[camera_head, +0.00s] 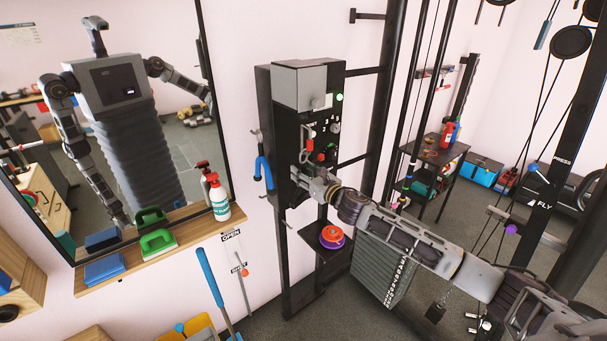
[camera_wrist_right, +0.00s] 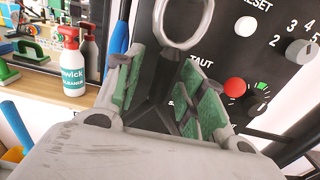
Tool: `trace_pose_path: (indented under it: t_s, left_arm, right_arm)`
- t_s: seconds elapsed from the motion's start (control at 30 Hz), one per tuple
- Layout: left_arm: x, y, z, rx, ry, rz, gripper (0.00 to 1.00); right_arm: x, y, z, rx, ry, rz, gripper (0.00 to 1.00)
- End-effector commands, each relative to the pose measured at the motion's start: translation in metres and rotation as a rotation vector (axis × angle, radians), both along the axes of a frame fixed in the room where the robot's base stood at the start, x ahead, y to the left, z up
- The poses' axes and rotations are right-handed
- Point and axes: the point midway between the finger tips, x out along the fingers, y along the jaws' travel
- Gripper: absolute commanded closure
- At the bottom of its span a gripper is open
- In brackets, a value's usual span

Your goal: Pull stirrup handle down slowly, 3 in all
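A pale grey ring (camera_wrist_right: 182,22), which may be the stirrup handle, stands in front of the dark panel at the top of the right wrist view. My right gripper (camera_wrist_right: 160,75) is open, its two green-padded fingers apart. The ring is just beyond the fingertips, and I see nothing gripped between the pads. My left gripper does not show directly.
The panel carries a red button (camera_wrist_right: 234,87), a dial (camera_wrist_right: 300,51) and a green lamp (camera_head: 339,97). A blue handle (camera_head: 263,170) hangs at the box's left side. A shelf (camera_head: 160,245) at left bears a spray bottle (camera_head: 217,200). A small tray (camera_head: 318,250) is below my gripper.

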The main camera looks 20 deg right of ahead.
Motion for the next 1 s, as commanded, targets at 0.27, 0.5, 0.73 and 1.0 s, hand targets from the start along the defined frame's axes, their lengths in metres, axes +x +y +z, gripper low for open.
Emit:
trace_pose_path:
  t_s: [0.27,0.5,0.73,1.0]
  left_arm:
    - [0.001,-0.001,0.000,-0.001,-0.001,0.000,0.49]
    - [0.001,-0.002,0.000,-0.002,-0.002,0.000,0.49]
    - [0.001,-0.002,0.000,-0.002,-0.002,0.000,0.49]
    - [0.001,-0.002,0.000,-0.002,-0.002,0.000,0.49]
  right_arm:
    - [0.000,0.000,0.017,-0.002,-0.004,0.002,0.60]
    - [0.000,0.000,0.036,-0.001,-0.003,0.002,0.60]
    - [0.001,0.000,0.054,-0.001,-0.003,0.000,0.60]
    - [0.000,0.000,0.074,-0.002,-0.002,0.000,0.60]
